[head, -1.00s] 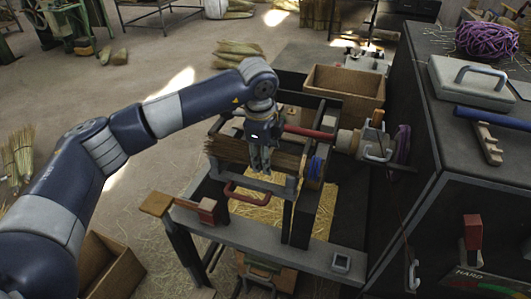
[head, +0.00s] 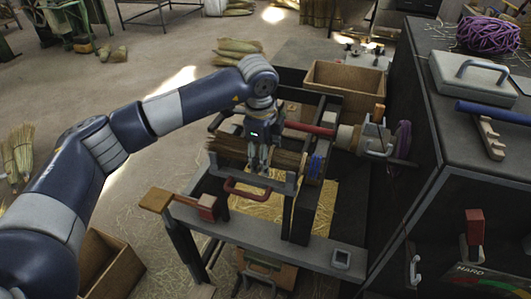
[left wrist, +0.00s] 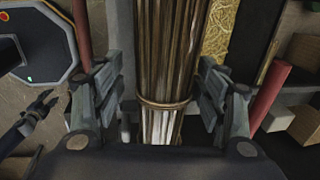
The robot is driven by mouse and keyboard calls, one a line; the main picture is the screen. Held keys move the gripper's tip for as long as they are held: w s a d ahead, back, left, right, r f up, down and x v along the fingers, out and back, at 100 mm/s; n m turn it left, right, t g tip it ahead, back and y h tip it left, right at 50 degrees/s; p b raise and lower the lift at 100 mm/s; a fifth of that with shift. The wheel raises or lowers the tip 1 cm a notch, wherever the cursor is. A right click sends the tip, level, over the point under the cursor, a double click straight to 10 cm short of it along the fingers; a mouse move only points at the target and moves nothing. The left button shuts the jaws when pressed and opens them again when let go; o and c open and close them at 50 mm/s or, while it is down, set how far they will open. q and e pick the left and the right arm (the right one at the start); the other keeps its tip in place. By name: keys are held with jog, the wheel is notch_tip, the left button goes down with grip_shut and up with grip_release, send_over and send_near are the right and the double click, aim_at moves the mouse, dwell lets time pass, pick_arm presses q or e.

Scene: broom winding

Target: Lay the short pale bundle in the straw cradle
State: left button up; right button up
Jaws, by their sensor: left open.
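My left gripper (head: 258,162) is open over the winding bench. In the left wrist view its fingers (left wrist: 160,85) stand on either side of a straw bundle (left wrist: 170,50) with a gap on each side. The bundle is brown, paler below a tie band (left wrist: 163,103). In the head view this bundle (head: 228,147) lies across the bench frame, partly hidden by the gripper. I cannot tell whether it is the short pale bundle, or which bench part is the straw cradle. Pale bundles (head: 238,48) lie on the floor at the back. My right gripper is not in view.
A red bar (head: 310,128) and a clamp-like spindle (head: 365,140) are close right of the gripper. A red handle (head: 246,188) is in front, above a straw-strewn tray (head: 262,208). An open wooden box (head: 345,85) stands behind. A dark cabinet (head: 450,130) bounds the right.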

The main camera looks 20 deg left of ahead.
pick_arm(q)
notch_tip(320, 180, up, 12)
jog(key=s, duration=0.2)
jog(key=shift+a, duration=0.15)
jog(key=shift+f, duration=0.15)
dwell(0.4)
